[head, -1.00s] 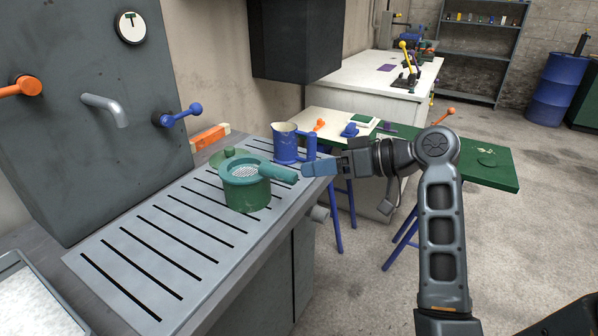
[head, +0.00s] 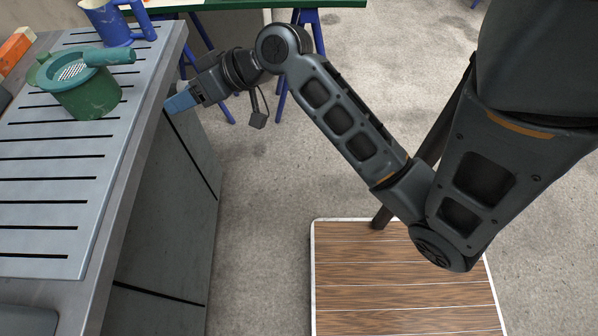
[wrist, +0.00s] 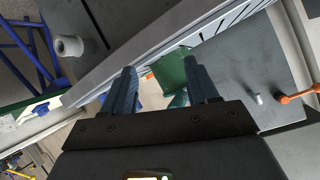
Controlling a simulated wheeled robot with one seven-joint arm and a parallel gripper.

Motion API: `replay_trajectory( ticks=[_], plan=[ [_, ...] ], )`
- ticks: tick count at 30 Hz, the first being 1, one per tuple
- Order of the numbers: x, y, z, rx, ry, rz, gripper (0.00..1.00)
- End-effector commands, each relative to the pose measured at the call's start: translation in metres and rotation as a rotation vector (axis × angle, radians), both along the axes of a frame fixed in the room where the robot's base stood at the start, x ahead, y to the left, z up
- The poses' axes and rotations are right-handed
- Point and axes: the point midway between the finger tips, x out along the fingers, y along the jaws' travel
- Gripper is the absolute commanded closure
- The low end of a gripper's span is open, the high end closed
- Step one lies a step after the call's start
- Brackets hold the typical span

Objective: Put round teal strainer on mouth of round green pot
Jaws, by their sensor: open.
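The round teal strainer (head: 72,71) lies level over the mouth of the round green pot (head: 90,102), with its mesh inside the rim and its thick handle (head: 112,57) pointing right. The pot stands upright on the slotted metal drainboard. My gripper (head: 176,104), with blue fingers, is right of the pot, beyond the drainboard's edge, apart from the handle. In the wrist view my gripper (wrist: 161,78) has its fingers spread with nothing held; the green pot (wrist: 170,68) shows between them, farther off. The exact seating of the strainer's rim is too small to tell.
A blue mug (head: 110,22) stands behind the pot, close to the handle. A green round object (head: 42,60) is partly hidden behind the strainer. An orange block (head: 14,47) lies at the far left. The drainboard (head: 62,225) is clear in front. Blue trestle legs (head: 283,92) stand beyond my arm.

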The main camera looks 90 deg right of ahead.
Motion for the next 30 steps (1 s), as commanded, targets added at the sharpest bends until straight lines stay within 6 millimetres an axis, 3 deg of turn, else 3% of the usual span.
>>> replay_trajectory(
  ticks=[1, 6, 12, 17, 22, 30],
  plan=[
    [-0.01, 0.014, -0.015, -0.017, 0.023, -0.01, 0.41],
    [-0.041, 0.052, -0.043, -0.109, 0.041, -0.046, 0.41],
    [-0.088, 0.1, -0.052, -0.225, 0.013, -0.027, 0.41],
    [-0.13, 0.141, -0.039, -0.303, -0.047, 0.032, 0.41],
    [-0.171, 0.182, -0.013, -0.352, -0.131, 0.117, 0.41],
    [-0.202, 0.213, 0.017, -0.368, -0.217, 0.193, 0.41]
  ],
)
